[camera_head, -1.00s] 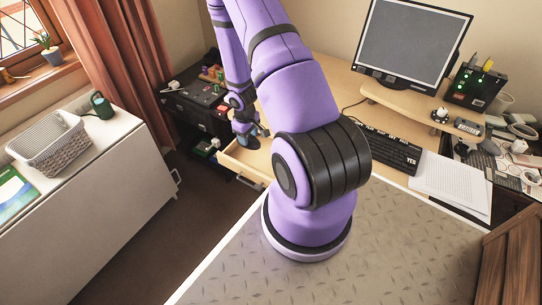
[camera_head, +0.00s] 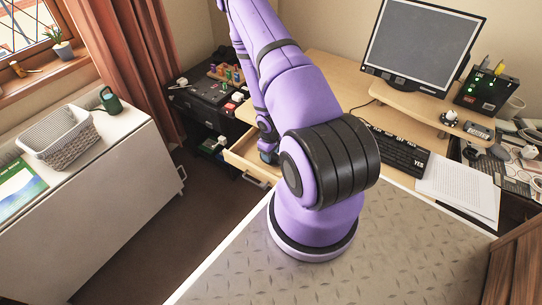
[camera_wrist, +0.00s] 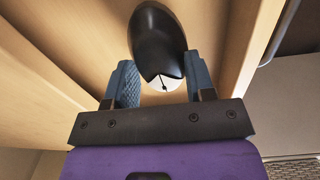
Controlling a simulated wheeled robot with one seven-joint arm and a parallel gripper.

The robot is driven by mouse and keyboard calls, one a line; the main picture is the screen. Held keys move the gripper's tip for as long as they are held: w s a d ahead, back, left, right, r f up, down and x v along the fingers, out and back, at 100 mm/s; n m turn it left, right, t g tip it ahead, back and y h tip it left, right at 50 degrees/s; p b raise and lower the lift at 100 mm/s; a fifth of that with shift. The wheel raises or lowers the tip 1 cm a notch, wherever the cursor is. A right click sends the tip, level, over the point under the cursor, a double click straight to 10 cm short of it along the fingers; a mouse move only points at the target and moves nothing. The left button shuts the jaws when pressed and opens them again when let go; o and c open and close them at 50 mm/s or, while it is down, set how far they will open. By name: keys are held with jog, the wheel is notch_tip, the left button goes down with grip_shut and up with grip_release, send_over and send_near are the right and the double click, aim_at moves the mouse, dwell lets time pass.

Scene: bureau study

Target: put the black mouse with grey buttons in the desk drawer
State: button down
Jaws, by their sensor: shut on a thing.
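The black mouse with grey buttons (camera_wrist: 155,40) is between the two fingers of my gripper (camera_wrist: 160,82) in the wrist view. Its light button end faces the palm and its dark rounded back points away. My gripper is shut on it. In the head view my gripper (camera_head: 268,152) is low at the open desk drawer (camera_head: 244,167), near its right side, partly hidden by my arm. The mouse cannot be made out there. Pale wooden surfaces and raised wooden sides surround the mouse in the wrist view; whether it touches the wood I cannot tell.
The desk (camera_head: 330,68) carries a keyboard (camera_head: 398,152), monitor (camera_head: 422,45) and stacked paper (camera_head: 460,188). A black cabinet (camera_head: 205,105) with small items stands left of the drawer. A white cabinet (camera_head: 95,195) with a basket (camera_head: 60,138) is further left. Floor between is clear.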

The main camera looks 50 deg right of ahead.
jog(key=shift+f, duration=0.9)
jog(key=shift+c, duration=2.2)
grip_release()
